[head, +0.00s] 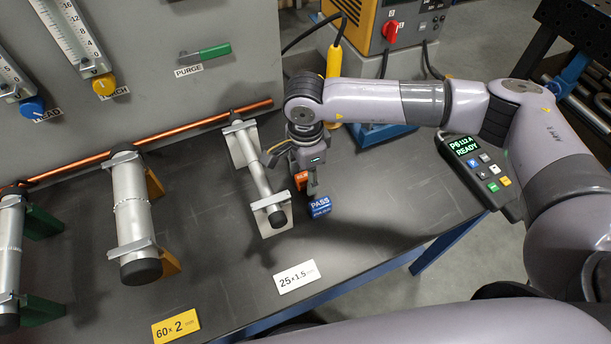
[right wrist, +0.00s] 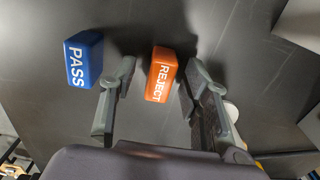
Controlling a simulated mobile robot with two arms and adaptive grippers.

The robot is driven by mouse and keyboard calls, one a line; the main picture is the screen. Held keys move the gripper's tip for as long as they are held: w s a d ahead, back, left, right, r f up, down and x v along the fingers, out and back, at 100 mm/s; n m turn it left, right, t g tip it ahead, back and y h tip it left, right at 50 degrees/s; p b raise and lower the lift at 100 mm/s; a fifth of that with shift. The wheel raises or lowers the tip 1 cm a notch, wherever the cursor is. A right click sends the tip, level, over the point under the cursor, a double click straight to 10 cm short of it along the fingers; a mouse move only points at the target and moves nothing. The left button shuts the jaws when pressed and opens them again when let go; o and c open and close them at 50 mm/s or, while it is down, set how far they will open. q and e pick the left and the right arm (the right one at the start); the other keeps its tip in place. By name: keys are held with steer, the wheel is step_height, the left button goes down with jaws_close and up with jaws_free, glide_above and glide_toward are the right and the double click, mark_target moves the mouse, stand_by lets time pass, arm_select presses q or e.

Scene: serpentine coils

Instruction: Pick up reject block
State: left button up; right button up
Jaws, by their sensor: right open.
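The orange reject block (head: 301,178) stands on the dark bench, partly hidden by my right gripper in the head view. In the right wrist view the reject block (right wrist: 161,75) shows its white lettering and lies between the two fingertips, with a gap on each side. My right gripper (head: 292,173) is open and comes down from above at the block. Its two fingers (right wrist: 160,78) are spread and hold nothing. The blue pass block (head: 320,206) stands close by; in the right wrist view it (right wrist: 84,60) is left of the left finger. My left gripper is out of view.
A thin pipe on a stand (head: 264,185) is just left of my right gripper. Larger pipes (head: 133,215) stand further left. A copper rod (head: 100,158) runs along the panel. Label cards (head: 297,276) lie near the front edge. The bench right of the blocks is clear.

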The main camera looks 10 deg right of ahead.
jaws_close()
stand_by(0.4)
steer(key=shift+r, duration=0.2)
